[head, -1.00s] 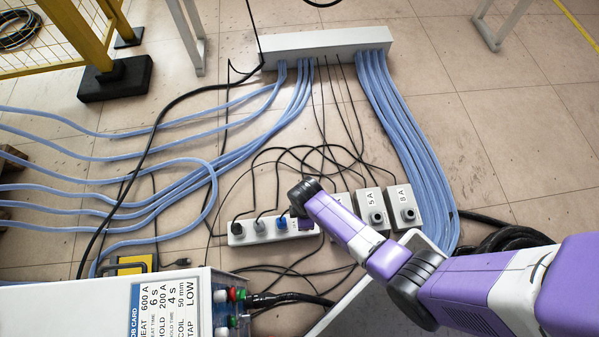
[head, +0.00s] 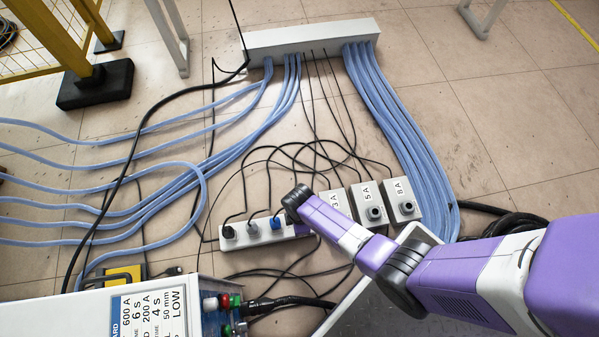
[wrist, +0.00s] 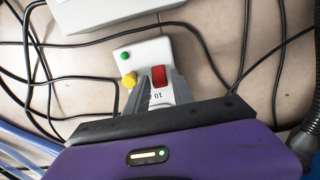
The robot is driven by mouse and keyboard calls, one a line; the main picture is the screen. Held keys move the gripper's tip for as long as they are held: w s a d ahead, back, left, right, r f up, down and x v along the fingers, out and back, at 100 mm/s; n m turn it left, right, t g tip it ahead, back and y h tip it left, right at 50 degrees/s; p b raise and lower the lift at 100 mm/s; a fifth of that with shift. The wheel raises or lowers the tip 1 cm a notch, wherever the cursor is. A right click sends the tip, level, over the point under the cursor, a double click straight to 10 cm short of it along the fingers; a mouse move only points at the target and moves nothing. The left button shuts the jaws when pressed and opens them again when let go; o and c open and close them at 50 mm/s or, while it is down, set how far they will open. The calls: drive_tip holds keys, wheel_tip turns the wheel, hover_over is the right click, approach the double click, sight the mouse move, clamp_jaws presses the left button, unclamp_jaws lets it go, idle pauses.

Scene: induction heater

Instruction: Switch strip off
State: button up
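The white power strip (head: 233,262) lies on the floor in the head view, with dark, grey and blue plugs in it. My wrist covers its right end there, so the fingertips are hidden. The wrist view shows the strip's end (wrist: 128,62) with a red rocker switch (wrist: 158,76), a yellow button (wrist: 130,80), a green light (wrist: 125,56) and the mark "10". My gripper (wrist: 160,73) is open, its grey fingers apart on either side of the red switch. I cannot tell whether a finger touches it or which way the rocker is tilted.
Small boxes marked 3A, 5A (head: 371,205) and 8A (head: 402,203) stand right of the strip. Black cables cross the floor around it. Blue hoses (head: 400,130) run from a white trunk (head: 310,43). A heater cabinet (head: 90,318) stands at front left.

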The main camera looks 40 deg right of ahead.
clamp_jaws()
drive_tip(key=shift+d, duration=0.1)
drive_tip(key=shift+s+d+t+y, duration=0.3)
drive_tip(key=shift+t+y, duration=0.3)
drive_tip(key=shift+y, duration=0.2)
drive_tip(key=shift+s+d+f+t+y+b, duration=0.15)
drive_tip(key=shift+d+t+y+b, duration=0.1)
drive_tip(key=shift+t+y+b, duration=0.35)
drive_tip(key=y+b, duration=0.1)
drive_tip(key=t+y+b, duration=0.1)
drive_tip(key=b, duration=0.1)
drive_tip(key=d+y+b, duration=0.1)
drive_tip(key=shift+s+f+t, duration=0.25)
drive_tip(key=shift+t, duration=0.05)
drive_tip(key=shift+s+d+r+t+y+b, duration=0.15)
drive_tip(key=shift+t+y+b, duration=0.25)
drive_tip(key=shift+y+b, duration=0.25)
drive_tip(key=shift+s+d+f+t+y+b, duration=0.15)
drive_tip(key=shift+t+y+b, duration=0.25)
drive_tip(key=shift+y+b, duration=0.2)
drive_tip(key=shift+r, duration=0.1)
